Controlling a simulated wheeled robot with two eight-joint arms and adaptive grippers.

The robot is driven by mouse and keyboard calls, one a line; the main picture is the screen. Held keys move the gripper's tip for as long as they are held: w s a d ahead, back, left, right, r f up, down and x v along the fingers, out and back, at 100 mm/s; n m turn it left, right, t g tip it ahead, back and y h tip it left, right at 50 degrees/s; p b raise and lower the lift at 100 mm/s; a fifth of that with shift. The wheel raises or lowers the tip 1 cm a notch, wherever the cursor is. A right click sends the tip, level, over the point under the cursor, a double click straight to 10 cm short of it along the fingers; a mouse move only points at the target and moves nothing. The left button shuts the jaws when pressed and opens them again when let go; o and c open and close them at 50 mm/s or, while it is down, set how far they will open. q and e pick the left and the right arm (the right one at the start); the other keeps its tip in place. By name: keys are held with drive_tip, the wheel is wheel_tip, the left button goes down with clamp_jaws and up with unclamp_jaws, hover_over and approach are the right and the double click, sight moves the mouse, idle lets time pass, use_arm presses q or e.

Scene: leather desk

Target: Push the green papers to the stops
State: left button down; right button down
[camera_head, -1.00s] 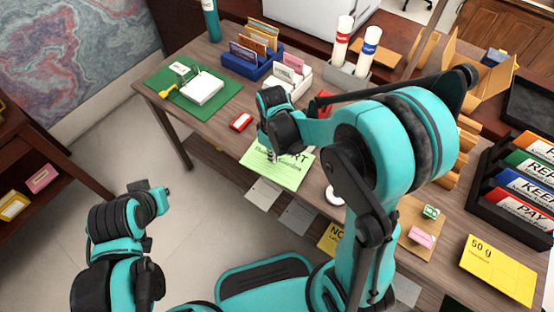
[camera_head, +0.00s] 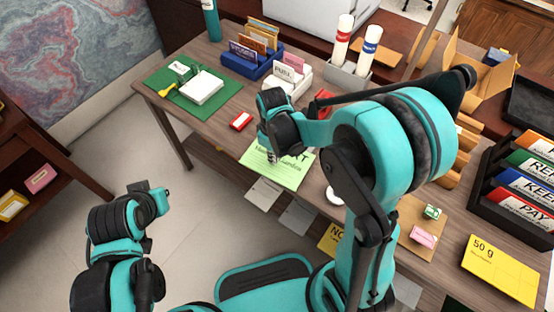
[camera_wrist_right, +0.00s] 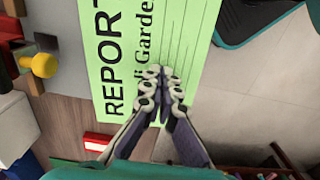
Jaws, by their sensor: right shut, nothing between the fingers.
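The green papers (camera_head: 285,170) lie flat at the front edge of the desk, in the middle of the head view. They fill the upper middle of the right wrist view (camera_wrist_right: 188,45), where the printed word "REPORT" shows. My right gripper (camera_head: 271,158) points down over the papers with its fingers together and empty; in the right wrist view its fingertips (camera_wrist_right: 163,92) overlap the print. I cannot tell whether they touch the paper. My left gripper (camera_head: 156,191) is at the lower left, over the floor and away from the desk; its fingers are not clear. I cannot make out the stops for certain.
A green mat (camera_head: 180,107) with a white pad is at the far left. A white round object (camera_head: 334,196) sits right of the papers. A blue card holder (camera_head: 240,68) stands behind. My right arm hides the desk's middle.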

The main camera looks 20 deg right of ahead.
sight(269, 168)
drive_tip(key=shift+f+b, duration=0.35)
drive_tip(key=shift+f, duration=0.1)
drive_tip(key=shift+r, duration=0.15)
idle(0.3)
drive_tip(key=shift+r+p, duration=0.5)
drive_tip(key=shift+s+a, duration=0.1)
drive_tip(key=s+a, duration=0.5)
drive_tip(key=a, duration=0.2)
drive_tip(key=shift+s, duration=0.3)
idle(0.8)
drive_tip(key=shift+a, duration=0.1)
drive_tip(key=shift+f+b, duration=1.15)
drive_tip(key=shift+f, duration=0.2)
drive_tip(key=shift+w+d, duration=1.1)
drive_tip(key=shift+d, duration=0.3)
drive_tip(key=shift+w+d, duration=1.05)
drive_tip(key=shift+d, duration=0.3)
idle(0.5)
